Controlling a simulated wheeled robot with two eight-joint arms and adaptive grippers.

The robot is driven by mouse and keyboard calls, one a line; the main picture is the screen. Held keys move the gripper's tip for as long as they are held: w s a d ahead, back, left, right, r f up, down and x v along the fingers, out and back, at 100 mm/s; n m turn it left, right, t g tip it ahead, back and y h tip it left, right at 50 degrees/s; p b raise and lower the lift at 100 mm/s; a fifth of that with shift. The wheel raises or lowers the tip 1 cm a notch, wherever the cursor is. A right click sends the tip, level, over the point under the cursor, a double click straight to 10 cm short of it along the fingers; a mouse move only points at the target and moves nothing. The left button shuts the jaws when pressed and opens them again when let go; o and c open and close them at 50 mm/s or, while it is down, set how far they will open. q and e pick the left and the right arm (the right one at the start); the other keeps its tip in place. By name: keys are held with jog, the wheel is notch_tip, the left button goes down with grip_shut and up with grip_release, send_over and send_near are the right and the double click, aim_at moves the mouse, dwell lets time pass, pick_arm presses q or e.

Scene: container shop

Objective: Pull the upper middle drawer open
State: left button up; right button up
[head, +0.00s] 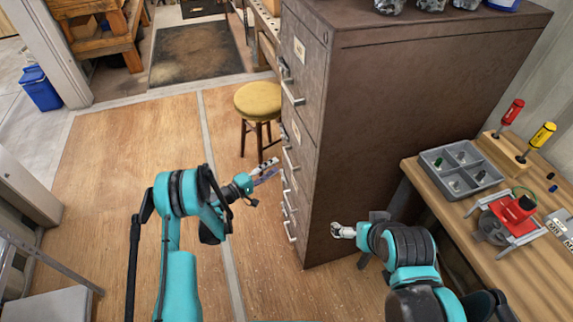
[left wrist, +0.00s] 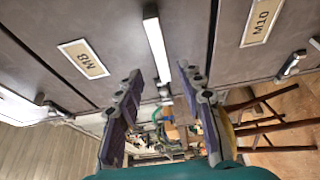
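The tall brown cabinet (head: 400,110) stands right of centre, with its drawer front facing left. Metal bar handles run down that front; the one at the upper middle (head: 290,158) is just right of my left gripper (head: 268,167). The drawers I can see look shut. In the left wrist view, my left gripper (left wrist: 160,78) is open, with its fingers apart. A bar handle (left wrist: 155,45) lies ahead, in line with the gap between them; contact cannot be told. Labels M8 (left wrist: 83,59) and M10 (left wrist: 261,20) flank it. My right gripper (head: 343,231) is beside the cabinet's side panel; its fingers are unclear.
A yellow-topped stool (head: 258,101) stands close to the cabinet front. A workbench (head: 520,255) at right holds a grey divided tray (head: 461,168), screwdrivers in a rack (head: 505,152) and a red device (head: 512,210).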

aim_at(287, 157)
pick_arm(q)
jog(key=b+x, duration=0.2)
jog(key=x, duration=0.5)
jog(key=shift+w+d+f, duration=0.1)
jog(key=shift+w+d, duration=0.15)
jog(key=shift+d, duration=0.05)
grip_shut()
